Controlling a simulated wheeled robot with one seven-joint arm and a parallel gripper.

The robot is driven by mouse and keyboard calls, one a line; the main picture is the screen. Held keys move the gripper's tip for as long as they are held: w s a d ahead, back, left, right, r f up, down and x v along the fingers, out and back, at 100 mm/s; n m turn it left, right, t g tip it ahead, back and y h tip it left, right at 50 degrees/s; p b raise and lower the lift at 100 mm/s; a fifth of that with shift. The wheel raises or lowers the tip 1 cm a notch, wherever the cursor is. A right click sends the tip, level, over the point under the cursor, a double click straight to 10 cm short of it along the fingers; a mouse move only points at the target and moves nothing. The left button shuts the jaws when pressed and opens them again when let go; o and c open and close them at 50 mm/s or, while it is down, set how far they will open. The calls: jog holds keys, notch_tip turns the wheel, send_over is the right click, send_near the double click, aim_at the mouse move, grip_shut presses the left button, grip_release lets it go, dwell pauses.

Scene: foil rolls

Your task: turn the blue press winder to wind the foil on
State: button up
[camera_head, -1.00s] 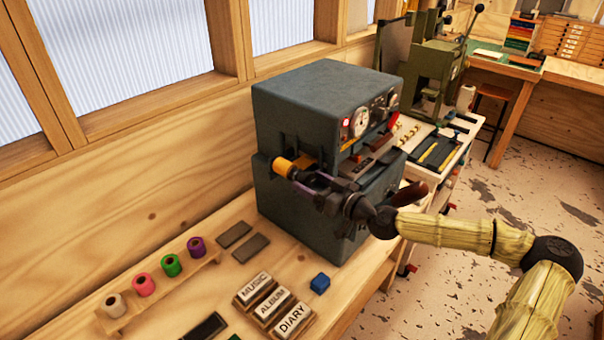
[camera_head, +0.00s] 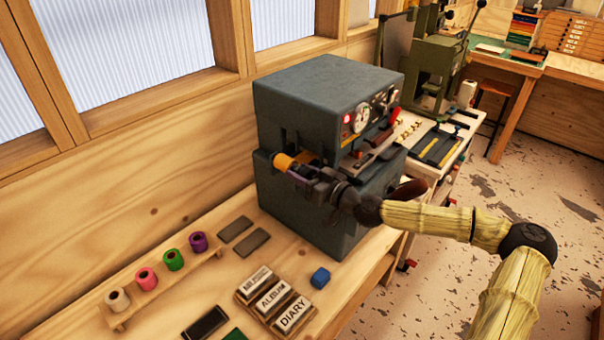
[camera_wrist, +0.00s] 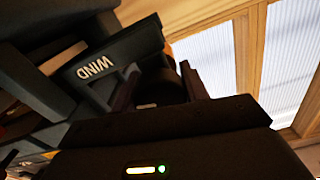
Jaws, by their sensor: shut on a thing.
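The blue-grey press (camera_head: 292,108) stands on the wooden bench. An orange-gold foil roll (camera_head: 284,162) shows at its left front side. My gripper (camera_head: 304,174) is at that side, just right of the roll. In the wrist view my gripper (camera_wrist: 158,82) has its two fingers on either side of a dark round knob (camera_wrist: 160,89), the winder, and is shut on it. A dark plate marked WIND (camera_wrist: 97,67) is beside the knob. My fingers and wrist hide most of the winder in the head view.
A wooden rack (camera_head: 119,326) with white, pink, green and purple rolls stands at left. Blocks lettered ALBUM (camera_head: 271,296) and DIARY (camera_head: 293,314), a small blue block (camera_head: 320,277) and grey slabs (camera_head: 252,241) lie on the bench. A red-handled lever (camera_head: 391,119) is on the press front.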

jog(key=m+b, duration=0.2)
jog(key=shift+f+m, duration=0.1)
jog(key=shift+m, duration=0.3)
jog(key=shift+w+d+r+m, duration=0.1)
jog(key=shift+w+r+m, duration=0.1)
jog(key=shift+m, duration=0.6)
jog(key=shift+s, duration=0.1)
jog(key=o, duration=1)
jog(key=shift+s, duration=0.1)
jog(key=shift+f+n, duration=0.1)
jog(key=shift+n, duration=0.2)
